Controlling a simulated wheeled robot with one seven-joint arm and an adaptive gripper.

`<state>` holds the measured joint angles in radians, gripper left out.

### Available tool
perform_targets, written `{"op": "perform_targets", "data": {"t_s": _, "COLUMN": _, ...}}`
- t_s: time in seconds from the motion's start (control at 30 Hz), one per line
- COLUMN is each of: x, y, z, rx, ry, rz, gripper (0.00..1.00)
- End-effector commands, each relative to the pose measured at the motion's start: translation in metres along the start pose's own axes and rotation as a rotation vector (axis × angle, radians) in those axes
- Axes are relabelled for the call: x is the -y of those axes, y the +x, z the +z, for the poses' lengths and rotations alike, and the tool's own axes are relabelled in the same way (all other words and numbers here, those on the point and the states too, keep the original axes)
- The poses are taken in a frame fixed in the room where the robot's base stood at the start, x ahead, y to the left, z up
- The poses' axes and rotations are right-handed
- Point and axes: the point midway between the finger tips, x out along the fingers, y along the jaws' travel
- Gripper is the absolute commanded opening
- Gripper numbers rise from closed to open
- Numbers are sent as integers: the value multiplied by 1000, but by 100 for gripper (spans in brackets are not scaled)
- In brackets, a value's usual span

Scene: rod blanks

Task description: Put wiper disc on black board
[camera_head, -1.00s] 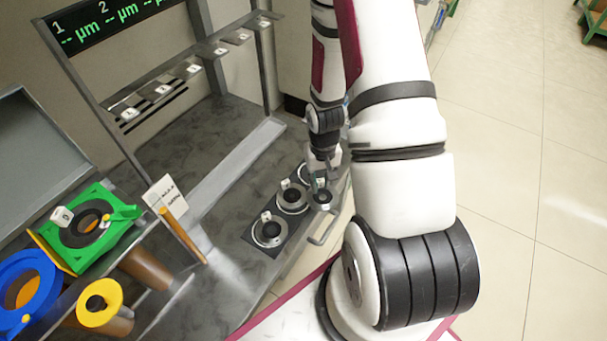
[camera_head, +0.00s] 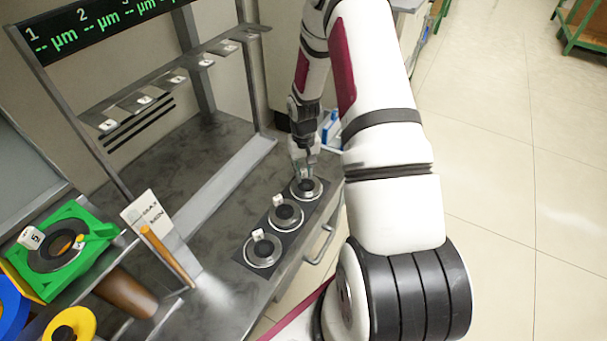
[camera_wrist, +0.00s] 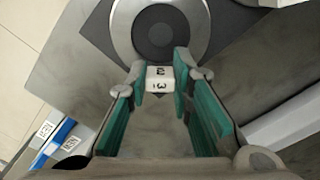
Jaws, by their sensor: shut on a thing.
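The black board (camera_head: 270,226) lies along the right edge of the grey bench, with a row of silver rings and dark discs on it. The wiper disc (camera_head: 306,187) is dark and round, at the far end of the row. In the wrist view the wiper disc (camera_wrist: 157,33) appears centred inside a silver ring; whether it rests there or hovers slightly is unclear. My gripper (camera_head: 304,176) is shut on its white numbered tag (camera_wrist: 160,79); the green-padded fingertips (camera_wrist: 163,70) are on either side of the tag.
Two other tagged dark discs (camera_head: 287,213) (camera_head: 262,250) sit nearer on the board. A rack with a display (camera_head: 95,35) stands behind. A green holder (camera_head: 60,245) and a yellow ring (camera_head: 70,325) are at left. A blue-and-white item (camera_head: 331,130) is beyond my gripper.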

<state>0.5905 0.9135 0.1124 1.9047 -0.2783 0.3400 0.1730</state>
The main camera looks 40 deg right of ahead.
Motion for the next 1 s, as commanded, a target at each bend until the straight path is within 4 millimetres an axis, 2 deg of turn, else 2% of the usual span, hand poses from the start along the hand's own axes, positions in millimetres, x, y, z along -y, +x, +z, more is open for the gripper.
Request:
{"op": "perform_targets", "data": {"t_s": 0.03, "x": 0, "y": 5, "z": 0, "rx": -1, "ry": 0, "rz": 0, "gripper": 0}}
{"op": "perform_targets", "data": {"t_s": 0.37, "x": 0, "y": 6, "z": 0, "rx": -2, "ry": 0, "rz": 1, "gripper": 0}}
{"op": "perform_targets", "data": {"t_s": 0.4, "x": 0, "y": 7, "z": 0, "rx": -1, "ry": 0, "rz": 1, "gripper": 23}}
{"op": "perform_targets", "data": {"t_s": 0.5, "x": 0, "y": 6, "z": 0, "rx": -2, "ry": 0, "rz": 1, "gripper": 41}}
{"op": "perform_targets", "data": {"t_s": 0.83, "x": 0, "y": 4, "z": 0, "rx": -2, "ry": 0, "rz": 0, "gripper": 41}}
{"op": "perform_targets", "data": {"t_s": 1.0, "x": 0, "y": -16, "z": -1, "rx": -4, "ry": 1, "rz": 1, "gripper": 41}}
